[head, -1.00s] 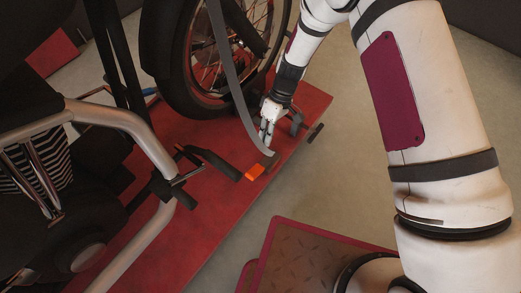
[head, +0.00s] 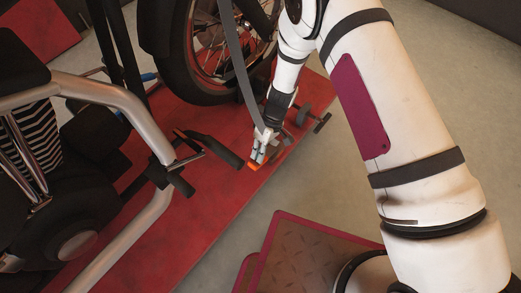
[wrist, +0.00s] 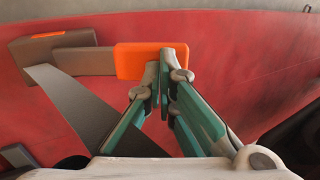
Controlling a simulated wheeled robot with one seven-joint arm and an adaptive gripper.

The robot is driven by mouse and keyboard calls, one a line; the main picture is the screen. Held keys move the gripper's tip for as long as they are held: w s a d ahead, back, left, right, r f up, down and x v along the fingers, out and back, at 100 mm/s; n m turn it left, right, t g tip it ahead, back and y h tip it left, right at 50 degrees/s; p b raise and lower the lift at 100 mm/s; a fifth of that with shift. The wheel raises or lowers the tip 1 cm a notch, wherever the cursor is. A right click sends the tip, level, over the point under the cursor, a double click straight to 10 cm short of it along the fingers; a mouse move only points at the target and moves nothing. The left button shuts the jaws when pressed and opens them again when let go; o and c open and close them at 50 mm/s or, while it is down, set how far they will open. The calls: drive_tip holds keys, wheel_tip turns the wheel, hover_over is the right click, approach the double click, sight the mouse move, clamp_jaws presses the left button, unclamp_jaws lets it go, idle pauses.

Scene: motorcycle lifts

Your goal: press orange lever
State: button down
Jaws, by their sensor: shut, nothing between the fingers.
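The orange lever (wrist: 138,61) is a bright orange pad at the end of a brown-grey bar, low over the red lift platform. In the head view the orange lever (head: 254,166) shows only in part, with my gripper (head: 258,155) in front of it. In the wrist view my gripper (wrist: 165,65) is shut and empty. Its fingertips overlap the right part of the orange pad; I cannot tell for sure whether they touch it.
The red lift platform (head: 205,216) bears a motorcycle wheel (head: 215,60). A grey strap (wrist: 80,110) runs close beside my gripper. A silver tubular frame (head: 110,92) stands at the left. A dark tread plate (head: 305,265) with a red rim lies in front.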

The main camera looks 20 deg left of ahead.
sight(255, 162)
drive_tip(key=shift+s, duration=0.1)
drive_tip(key=shift+s+a+f+t, duration=0.15)
drive_tip(key=shift+s+f+t, duration=0.25)
drive_tip(key=shift+t, duration=0.2)
drive_tip(key=shift+s+a+f+t+h, duration=0.2)
drive_tip(key=shift+s+f+t+h, duration=0.4)
drive_tip(key=shift+f+t, duration=0.3)
drive_tip(key=shift+s+f+t, duration=0.2)
drive_tip(key=shift+f+t, duration=0.3)
drive_tip(key=shift+f, duration=0.2)
drive_tip(key=shift+f+b, duration=0.3)
drive_tip(key=shift+s+a, duration=0.1)
drive_tip(key=shift+s, duration=0.05)
